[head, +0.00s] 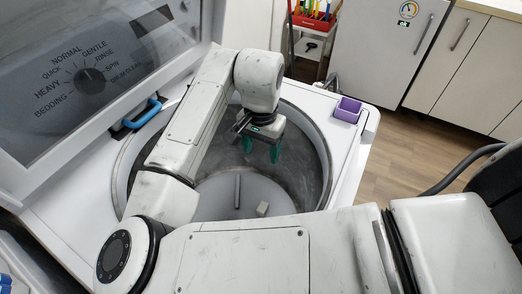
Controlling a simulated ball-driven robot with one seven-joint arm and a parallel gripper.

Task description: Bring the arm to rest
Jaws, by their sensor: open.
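My gripper (261,149) hangs over the round metal drum (311,172) of a top-loading washing machine (350,165). Its two teal fingers are apart and point downward. Nothing shows between them. My white arm reaches across the left side of the drum opening and bends down at the wrist. It hides part of the drum rim and the machine's top.
A small pale block (262,209) lies at the drum bottom beside the central post (237,191). A purple box (348,109) sits on the machine's right rim. A blue-handled object (142,113) lies at left, near the raised lid (90,75). Cabinets (470,60) stand behind open floor.

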